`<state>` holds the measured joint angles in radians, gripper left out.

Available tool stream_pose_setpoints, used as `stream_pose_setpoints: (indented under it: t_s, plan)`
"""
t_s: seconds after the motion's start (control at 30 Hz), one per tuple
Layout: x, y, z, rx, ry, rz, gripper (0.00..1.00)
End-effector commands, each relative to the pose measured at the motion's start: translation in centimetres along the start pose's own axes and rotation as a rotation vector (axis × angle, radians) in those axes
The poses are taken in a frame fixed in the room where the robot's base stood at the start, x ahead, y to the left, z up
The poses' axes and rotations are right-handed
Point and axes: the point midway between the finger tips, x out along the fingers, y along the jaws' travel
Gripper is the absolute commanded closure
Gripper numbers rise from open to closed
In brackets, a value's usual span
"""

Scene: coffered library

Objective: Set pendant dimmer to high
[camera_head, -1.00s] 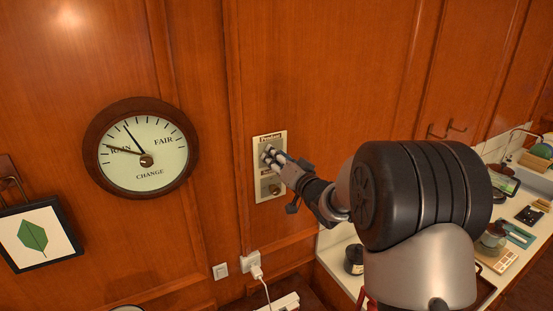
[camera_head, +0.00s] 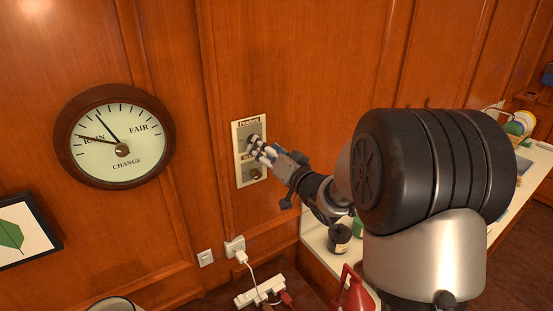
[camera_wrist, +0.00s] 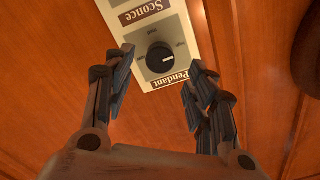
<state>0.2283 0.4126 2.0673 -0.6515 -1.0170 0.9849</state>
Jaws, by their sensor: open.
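The dark round pendant dimmer (camera_head: 254,140) is the upper one, partly behind my fingers. My gripper (camera_head: 262,152) is open in front of the plate. In the wrist view (camera_wrist: 157,72) its fingers stand either side of the knob, apart from it, with nothing held.
A round barometer (camera_head: 114,137) hangs to the left on the wood panelling. A white switch (camera_head: 206,258), a plugged socket (camera_head: 235,246) and a power strip (camera_head: 259,290) sit below. A counter with a dark jar (camera_head: 339,238) lies to the right.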

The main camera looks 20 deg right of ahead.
Motion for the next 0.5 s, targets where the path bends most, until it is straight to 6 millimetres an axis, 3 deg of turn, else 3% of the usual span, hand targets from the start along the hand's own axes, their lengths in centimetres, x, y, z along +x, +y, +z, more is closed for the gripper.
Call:
stream_pose_setpoints:
  t_s: [0.2, 0.5]
  plan:
    - [-4.3, 0.1, -0.1, 0.0, 0.001, 0.002, 0.49]
    - [-6.3, 0.0, 0.0, 0.0, 0.0, 0.0, 0.49]
